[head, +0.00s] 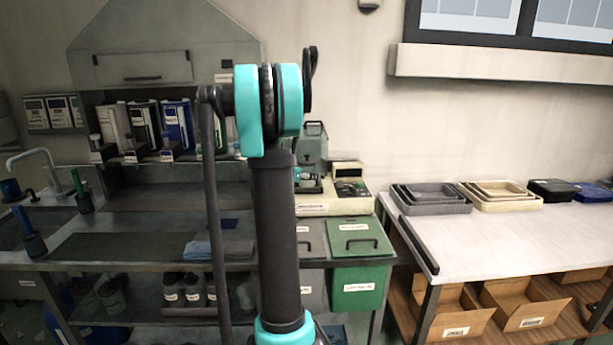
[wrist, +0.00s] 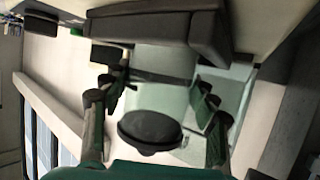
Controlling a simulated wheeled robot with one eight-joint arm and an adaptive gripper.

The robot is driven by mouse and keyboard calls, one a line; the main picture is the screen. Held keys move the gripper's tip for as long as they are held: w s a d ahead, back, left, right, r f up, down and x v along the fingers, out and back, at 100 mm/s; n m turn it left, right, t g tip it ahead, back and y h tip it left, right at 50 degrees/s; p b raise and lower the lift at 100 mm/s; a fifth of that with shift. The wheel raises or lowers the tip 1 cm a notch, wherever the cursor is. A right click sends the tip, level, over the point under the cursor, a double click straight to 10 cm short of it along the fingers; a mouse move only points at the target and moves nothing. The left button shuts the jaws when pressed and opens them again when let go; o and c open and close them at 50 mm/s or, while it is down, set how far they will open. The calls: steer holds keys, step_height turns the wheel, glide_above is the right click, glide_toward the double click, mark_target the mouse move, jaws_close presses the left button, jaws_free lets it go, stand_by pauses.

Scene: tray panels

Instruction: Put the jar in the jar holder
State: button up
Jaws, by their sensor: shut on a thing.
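In the wrist view, the jar (wrist: 150,131) shows a round black lid facing the camera and a pale, see-through body beyond it. My gripper (wrist: 161,84) has one finger on either side of the jar and is shut on it. I cannot pick out the jar holder with certainty in either view. A dark grey block-like thing (wrist: 160,28) lies beyond the jar at the top of the wrist view; I cannot tell what it is.
Grey (head: 312,240) and green (head: 360,255) lidded bins are at centre. The white table (head: 480,245) at right carries stacked trays (head: 432,208); its front part is mostly clear, with a dark bar along its left edge.

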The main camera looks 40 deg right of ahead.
steer(key=o, duration=1.5)
steer(key=shift+f, duration=0.1)
steer(key=shift+o, duration=0.2)
steer(key=v, duration=1.2)
